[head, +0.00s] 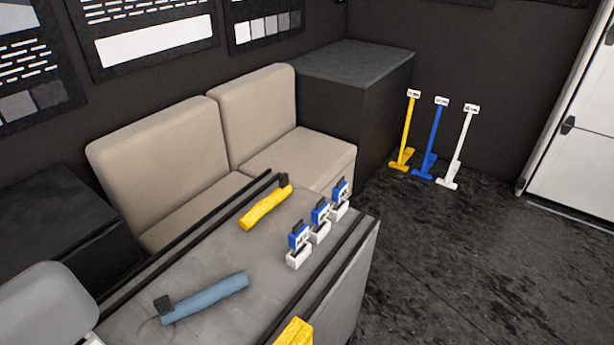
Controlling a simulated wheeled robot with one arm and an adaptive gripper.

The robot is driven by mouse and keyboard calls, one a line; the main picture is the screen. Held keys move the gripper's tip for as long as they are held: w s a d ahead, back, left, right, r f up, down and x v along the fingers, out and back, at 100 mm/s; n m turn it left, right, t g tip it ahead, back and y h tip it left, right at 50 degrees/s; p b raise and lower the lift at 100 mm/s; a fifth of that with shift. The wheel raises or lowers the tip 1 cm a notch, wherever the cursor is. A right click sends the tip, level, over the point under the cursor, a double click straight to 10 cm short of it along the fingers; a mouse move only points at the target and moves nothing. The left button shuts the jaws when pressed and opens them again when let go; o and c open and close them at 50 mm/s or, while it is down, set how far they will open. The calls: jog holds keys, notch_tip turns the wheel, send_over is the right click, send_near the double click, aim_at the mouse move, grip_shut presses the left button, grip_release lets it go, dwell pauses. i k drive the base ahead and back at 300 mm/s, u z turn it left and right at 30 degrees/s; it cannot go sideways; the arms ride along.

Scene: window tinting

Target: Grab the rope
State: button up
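I cannot make out a thing that is clearly a rope. On the grey table (125,318) lies a long blue cylinder-like piece (208,297) with a black block at its left end. A faint thin dark line runs on the table beside that block. Farther back lies a similar yellow piece (265,208) with a black block at its far end. Both lie apart from each other. My gripper is not in view.
Several small blue-and-white items (320,220) stand on the table's right side, and a yellow block (295,332) at its front edge. A beige sofa (165,150) stands behind. Yellow, blue and white long-handled tools (433,140) lean at the wall. The right floor is clear.

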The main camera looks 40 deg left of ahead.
aim_at(249, 220)
jog(key=i, duration=1.25)
jog(key=u, duration=4.3)
jog(key=i, duration=0.5)
jog(key=z, duration=0.05)
